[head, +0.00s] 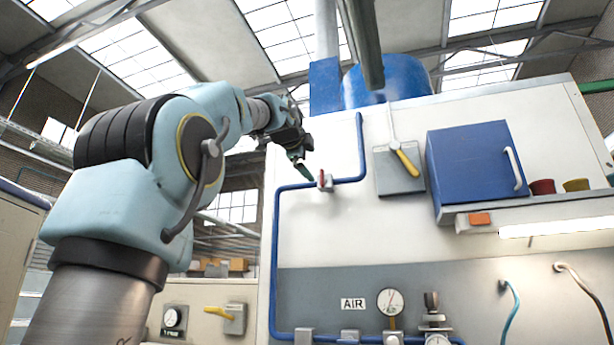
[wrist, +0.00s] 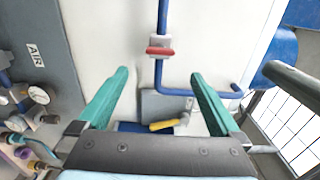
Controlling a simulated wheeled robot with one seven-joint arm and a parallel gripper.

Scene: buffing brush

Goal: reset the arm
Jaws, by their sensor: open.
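My arm rises on the left of the head view and reaches towards the white wall panel. My gripper (head: 305,165) is near the blue pipe on that panel. In the wrist view my gripper (wrist: 158,95) has its two green fingers wide apart, with nothing between them. A red-handled valve (wrist: 160,50) on the blue pipe lies ahead, beyond the fingertips. The same valve shows in the head view (head: 325,181), close to the fingertips in the picture; I cannot tell whether they touch.
A grey switch box with a yellow lever (head: 405,160) and a blue cabinet (head: 474,163) are to the right. A shelf bears a red cup (head: 542,187) and a yellow cup (head: 576,185). Gauges (head: 390,302) and hoses are below. Open air lies left of the panel.

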